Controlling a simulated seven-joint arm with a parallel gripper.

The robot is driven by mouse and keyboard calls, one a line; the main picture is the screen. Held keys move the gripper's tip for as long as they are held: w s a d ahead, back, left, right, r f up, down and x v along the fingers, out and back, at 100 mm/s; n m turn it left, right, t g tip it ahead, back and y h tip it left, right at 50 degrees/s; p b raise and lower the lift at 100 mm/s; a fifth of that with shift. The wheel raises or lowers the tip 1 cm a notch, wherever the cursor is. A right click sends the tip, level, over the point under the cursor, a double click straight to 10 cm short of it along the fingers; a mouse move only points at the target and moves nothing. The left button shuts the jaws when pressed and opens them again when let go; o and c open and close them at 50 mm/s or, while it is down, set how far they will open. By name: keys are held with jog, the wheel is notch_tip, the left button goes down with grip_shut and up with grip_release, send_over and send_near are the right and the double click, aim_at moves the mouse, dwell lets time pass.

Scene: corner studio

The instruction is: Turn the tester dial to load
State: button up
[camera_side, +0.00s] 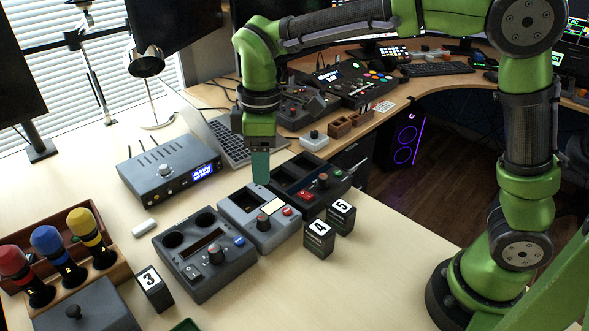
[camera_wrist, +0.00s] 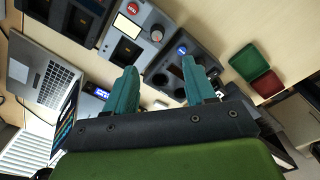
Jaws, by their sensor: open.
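The middle box (camera_side: 236,208) has a pale display, a red button and a dark dial (camera_side: 263,222); this dial (camera_wrist: 157,33) also shows in the wrist view. The front-left box (camera_side: 232,268) has two round wells, a blue button and a dial (camera_side: 214,253). My gripper (camera_side: 260,176) is open and empty above the row's rear side. Its teal fingers (camera_wrist: 160,88) touch no dial. Dial settings are unreadable.
Numbered blocks stand near the boxes: 3 (camera_side: 154,288), 4 (camera_side: 319,239) and 5 (camera_side: 341,216). A grey receiver (camera_side: 150,183) and a laptop (camera_side: 222,138) lie behind. Microphones stand in a wooden tray (camera_side: 115,268) at left. The desk at front right is clear.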

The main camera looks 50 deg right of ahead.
aim_at(264, 217)
jog(key=f+n, duration=0.1)
jog(key=f, duration=0.9)
jog(key=w+f+n, duration=0.1)
jog(key=f, duration=0.4)
jog(key=shift+d+f+n, duration=0.1)
jog(key=shift+f+n, duration=0.05)
jog(key=shift+n, duration=0.15)
grip_shut()
